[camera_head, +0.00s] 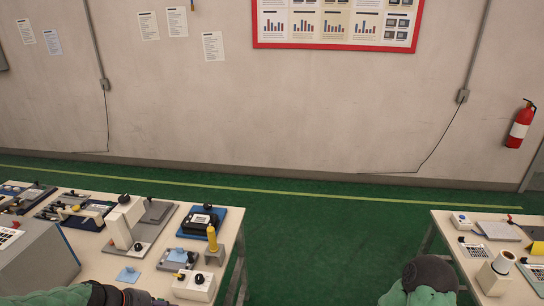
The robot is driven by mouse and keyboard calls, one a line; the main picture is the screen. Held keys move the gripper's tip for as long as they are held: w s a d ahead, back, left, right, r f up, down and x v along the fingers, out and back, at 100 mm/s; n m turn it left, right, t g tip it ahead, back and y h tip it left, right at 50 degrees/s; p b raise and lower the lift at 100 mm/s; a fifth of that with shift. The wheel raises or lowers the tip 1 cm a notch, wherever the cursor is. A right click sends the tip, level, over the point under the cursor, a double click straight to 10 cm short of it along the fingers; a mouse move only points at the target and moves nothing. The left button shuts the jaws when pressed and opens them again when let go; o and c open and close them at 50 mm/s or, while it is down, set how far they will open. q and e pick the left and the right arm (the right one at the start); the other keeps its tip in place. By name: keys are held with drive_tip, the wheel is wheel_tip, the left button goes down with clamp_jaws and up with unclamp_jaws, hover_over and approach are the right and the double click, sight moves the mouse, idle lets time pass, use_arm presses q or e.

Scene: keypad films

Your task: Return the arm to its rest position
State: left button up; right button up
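Part of my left arm (75,295), green and black, shows at the bottom left in the head view, low in front of the left table. Part of my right arm (428,275), green with a dark rounded joint, shows at the bottom right, beside the right table's near left edge. Neither gripper's fingers can be made out; both lie outside the picture or are hidden.
The left table (98,262) holds several devices, including a white upright block (122,222), a yellow-topped piece (212,240) and a grey box (38,268).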

use_arm(q)
drive_tip(key=s+d+f+m+g+y, duration=0.1)
drive_tip(key=s+d+f+m+g, duration=0.2)
drive_tip(key=f, duration=0.5)
drive_tip(key=s+d+f+m, duration=0.2)
drive_tip(key=d+f, duration=0.3)
drive_tip(key=f, duration=0.3)
drive_tip(key=s+d+f+m+g+b, duration=0.1)
drive_tip(key=s+d+f+m, duration=0.6)
drive_tip(key=s+d+f, duration=0.3)
drive_tip(key=shift+s+d+f+g, duration=0.2)
drive_tip(key=shift+d+f+g, duration=0.1)
drive_tip(key=shift+d+f, duration=0.65)
